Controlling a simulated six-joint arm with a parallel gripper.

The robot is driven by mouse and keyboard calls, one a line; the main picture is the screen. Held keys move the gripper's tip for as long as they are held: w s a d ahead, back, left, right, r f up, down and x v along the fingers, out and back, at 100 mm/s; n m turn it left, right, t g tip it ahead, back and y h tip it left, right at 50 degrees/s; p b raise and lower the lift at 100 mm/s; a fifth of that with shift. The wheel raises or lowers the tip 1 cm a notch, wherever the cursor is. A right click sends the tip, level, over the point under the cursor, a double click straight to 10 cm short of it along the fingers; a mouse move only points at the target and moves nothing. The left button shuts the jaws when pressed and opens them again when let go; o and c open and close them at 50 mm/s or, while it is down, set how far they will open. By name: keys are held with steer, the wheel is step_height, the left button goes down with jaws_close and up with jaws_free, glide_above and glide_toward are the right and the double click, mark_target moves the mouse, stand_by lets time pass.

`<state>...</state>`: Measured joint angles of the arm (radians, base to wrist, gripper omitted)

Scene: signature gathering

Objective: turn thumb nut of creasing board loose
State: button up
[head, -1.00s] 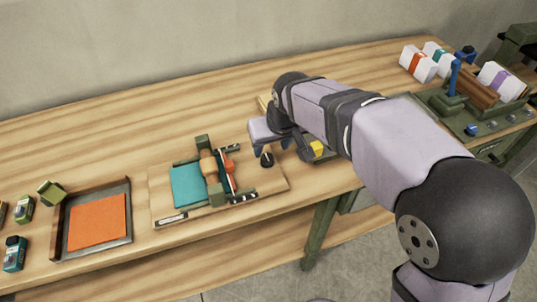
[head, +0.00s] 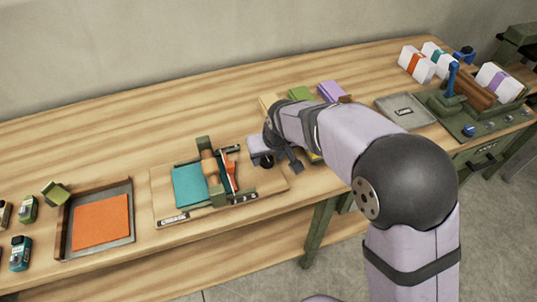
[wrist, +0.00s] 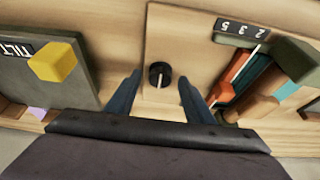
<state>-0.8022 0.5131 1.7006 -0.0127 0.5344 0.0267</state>
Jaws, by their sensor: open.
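The creasing board (head: 160,202) is a light wooden board near the bench's front edge, with a teal sheet (head: 189,186) and a green and orange clamp frame on it. Its black round thumb nut (wrist: 159,74) stands on bare wood in the wrist view, with a pale line across its top. My gripper (wrist: 159,80) is open, with one blue-grey finger on each side of the nut and gaps between. In the head view my gripper (head: 279,160) is over the board's right end and mostly covers the nut. Fingertip height relative to the nut is hard to tell.
A grey plate marked TILT (wrist: 55,85) with a yellow block (wrist: 56,62) lies left of the nut in the wrist view. The clamp frame with a number strip (wrist: 241,29) is close on the right. A tray (head: 62,226) with orange sheets stands at far left.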

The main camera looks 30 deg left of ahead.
steer(key=c, duration=1)
steer(key=shift+c, duration=0.2)
